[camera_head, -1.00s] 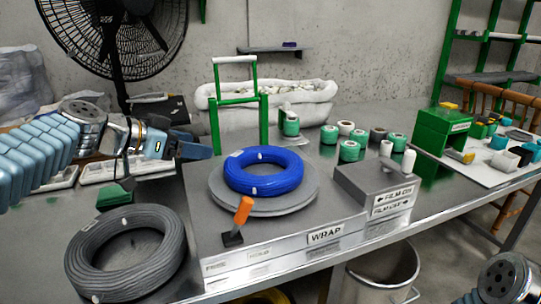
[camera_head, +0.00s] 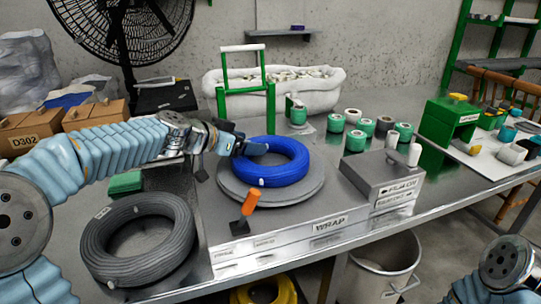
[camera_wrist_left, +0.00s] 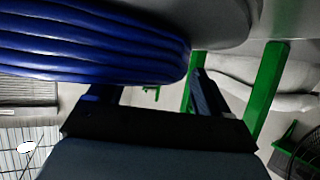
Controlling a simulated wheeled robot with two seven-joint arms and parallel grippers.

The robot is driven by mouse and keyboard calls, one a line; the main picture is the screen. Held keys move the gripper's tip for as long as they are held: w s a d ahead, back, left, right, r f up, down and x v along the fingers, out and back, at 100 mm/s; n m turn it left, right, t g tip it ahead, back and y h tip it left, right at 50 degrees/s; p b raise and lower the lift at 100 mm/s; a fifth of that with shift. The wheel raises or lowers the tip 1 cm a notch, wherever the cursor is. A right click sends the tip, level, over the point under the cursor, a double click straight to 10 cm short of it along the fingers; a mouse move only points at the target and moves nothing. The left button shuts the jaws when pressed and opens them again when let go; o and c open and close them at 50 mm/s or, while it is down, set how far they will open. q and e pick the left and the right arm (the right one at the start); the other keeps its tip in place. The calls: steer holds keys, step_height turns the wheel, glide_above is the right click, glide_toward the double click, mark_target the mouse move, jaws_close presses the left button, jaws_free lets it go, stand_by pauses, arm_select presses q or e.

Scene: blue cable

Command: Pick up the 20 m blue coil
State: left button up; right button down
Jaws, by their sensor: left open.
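The blue coil (camera_head: 274,165) lies flat on the round grey turntable plate (camera_head: 228,188) of the wrap station. My left gripper (camera_head: 246,142) is open at the coil's left back edge. One finger appears over the coil's top near its hole, the other behind its outer edge. In the left wrist view the coil's ribbed side (camera_wrist_left: 90,45) fills the upper left, next to one finger of my left gripper (camera_wrist_left: 155,92). I cannot tell whether they touch. My right gripper is not in view; only part of my right arm shows at the lower right.
A grey coil (camera_head: 138,240) lies at the front left. An orange-handled lever (camera_head: 252,200) stands before the turntable. A green frame (camera_head: 245,100) rises behind the coil. A grey box (camera_head: 375,175) and several green rolls (camera_head: 335,123) stand to the right.

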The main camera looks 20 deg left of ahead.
arm_select(q)
jaws_close()
stand_by(0.4)
